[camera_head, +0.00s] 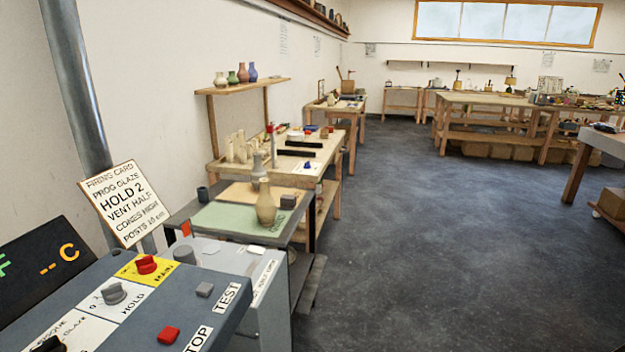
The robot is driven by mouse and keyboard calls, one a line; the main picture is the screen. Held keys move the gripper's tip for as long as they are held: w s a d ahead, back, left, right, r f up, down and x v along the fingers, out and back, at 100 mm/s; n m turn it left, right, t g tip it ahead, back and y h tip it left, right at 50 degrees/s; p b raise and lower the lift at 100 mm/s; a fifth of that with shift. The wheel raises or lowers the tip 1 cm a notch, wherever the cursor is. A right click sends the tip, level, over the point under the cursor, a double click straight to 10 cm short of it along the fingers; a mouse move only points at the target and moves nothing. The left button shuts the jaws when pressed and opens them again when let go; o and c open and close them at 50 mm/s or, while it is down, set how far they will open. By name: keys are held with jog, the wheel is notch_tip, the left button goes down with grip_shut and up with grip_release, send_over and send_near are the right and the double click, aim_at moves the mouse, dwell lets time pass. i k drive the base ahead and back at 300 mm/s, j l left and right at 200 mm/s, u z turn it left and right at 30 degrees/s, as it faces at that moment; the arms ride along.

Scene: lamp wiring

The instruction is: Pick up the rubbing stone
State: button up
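A small dark grey block (288,201), which may be the rubbing stone, lies on the nearer grey table (187,212), at the right end of its top beside a tan vase (265,203). It is small in the picture, and I cannot tell for certain that it is the stone. My gripper is not in view.
A control panel (180,300) with knobs and buttons fills the near left, with a firing card (125,203) behind it. A green mat (225,222) lies on the grey table. Workbenches (490,99) stand farther back. The dark floor (430,240) is open in the middle.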

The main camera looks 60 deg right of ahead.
aim_at(286, 201)
jog(key=z, duration=1.1)
